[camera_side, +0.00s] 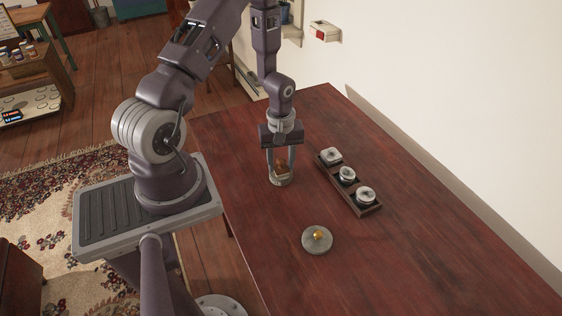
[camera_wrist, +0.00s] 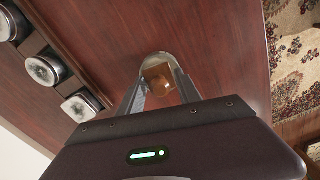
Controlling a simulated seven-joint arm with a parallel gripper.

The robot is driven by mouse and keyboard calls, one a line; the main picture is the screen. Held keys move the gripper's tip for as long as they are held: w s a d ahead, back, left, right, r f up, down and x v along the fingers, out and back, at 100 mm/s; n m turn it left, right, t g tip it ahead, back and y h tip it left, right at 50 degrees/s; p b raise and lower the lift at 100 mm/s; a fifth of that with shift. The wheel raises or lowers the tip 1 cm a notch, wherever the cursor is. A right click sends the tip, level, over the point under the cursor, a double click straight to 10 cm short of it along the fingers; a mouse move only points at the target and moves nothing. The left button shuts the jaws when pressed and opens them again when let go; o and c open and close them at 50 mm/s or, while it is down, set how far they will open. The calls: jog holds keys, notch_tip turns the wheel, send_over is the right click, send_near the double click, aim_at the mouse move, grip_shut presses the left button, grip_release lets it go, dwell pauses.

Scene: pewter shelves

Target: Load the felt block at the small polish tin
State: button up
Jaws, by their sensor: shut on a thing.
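My gripper (camera_side: 281,168) is shut on a brown block with a pale, rounded base, which I take to be the felt block (camera_wrist: 158,78). In the side view the block (camera_side: 281,180) is low between the fingers; I cannot tell whether its base touches the table. Several pale-topped tins stand in a row in a dark wooden tray (camera_side: 373,211), right of my gripper. The far tin (camera_side: 331,156) looks squarish and smallest, and it also shows in the wrist view (camera_wrist: 82,105). The middle tin (camera_side: 347,174) and near tin (camera_side: 365,195) are round.
A round grey disc with a gold knob (camera_side: 317,240) lies on the red-brown table (camera_side: 420,260), nearer the camera than my gripper. The table around the disc and its near right part are clear. A white wall (camera_side: 450,100) runs along the table's right side.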

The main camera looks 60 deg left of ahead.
jog(key=shift+r, duration=3.5)
